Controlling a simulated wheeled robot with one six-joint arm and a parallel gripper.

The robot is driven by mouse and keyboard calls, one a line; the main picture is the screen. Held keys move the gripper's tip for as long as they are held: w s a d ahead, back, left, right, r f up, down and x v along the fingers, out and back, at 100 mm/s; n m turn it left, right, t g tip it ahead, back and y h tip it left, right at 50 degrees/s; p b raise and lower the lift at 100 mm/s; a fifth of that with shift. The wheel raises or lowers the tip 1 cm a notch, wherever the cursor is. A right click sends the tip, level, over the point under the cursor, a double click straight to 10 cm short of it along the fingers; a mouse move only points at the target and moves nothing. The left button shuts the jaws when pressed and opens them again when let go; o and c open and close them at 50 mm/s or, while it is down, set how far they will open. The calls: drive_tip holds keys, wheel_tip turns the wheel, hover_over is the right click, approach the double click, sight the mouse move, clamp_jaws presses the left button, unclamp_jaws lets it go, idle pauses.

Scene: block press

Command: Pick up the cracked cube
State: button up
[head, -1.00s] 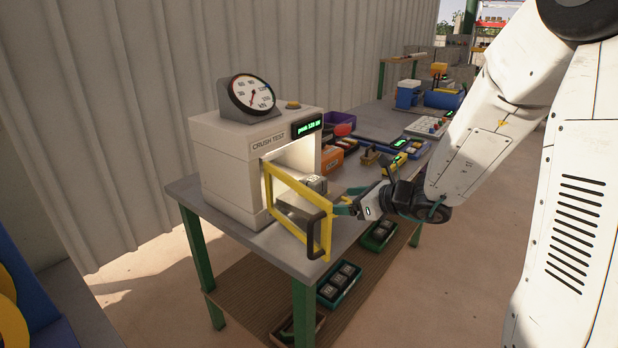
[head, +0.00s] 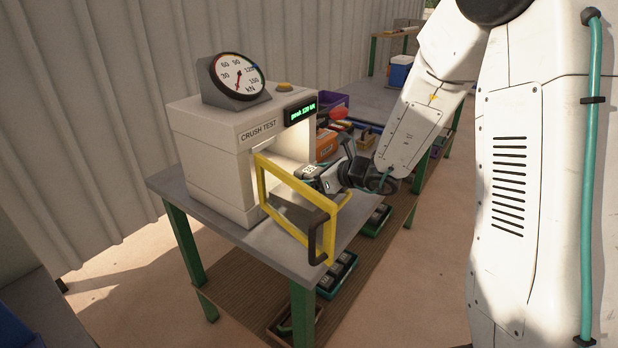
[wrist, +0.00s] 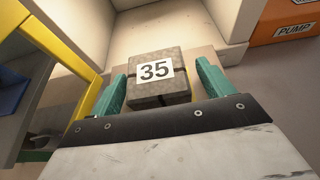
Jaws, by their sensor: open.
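The cracked cube (wrist: 158,78) is a grey concrete block with a white label reading 35 and a dark crack line, in the wrist view. It sits in the mouth of the crush test press (head: 222,150).
The press's yellow-framed door (head: 318,220) stands open, close to the left of my gripper. An orange pump box (wrist: 292,25) is at the right. Trays of blocks (head: 338,272) lie on the shelf below. The bench front (head: 240,243) is clear.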

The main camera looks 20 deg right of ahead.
drive_tip(key=shift+w+a+f, duration=0.15)
drive_tip(key=shift+w+a, duration=0.05)
drive_tip(key=c, duration=1.2)
drive_tip(key=shift+c, duration=0.7)
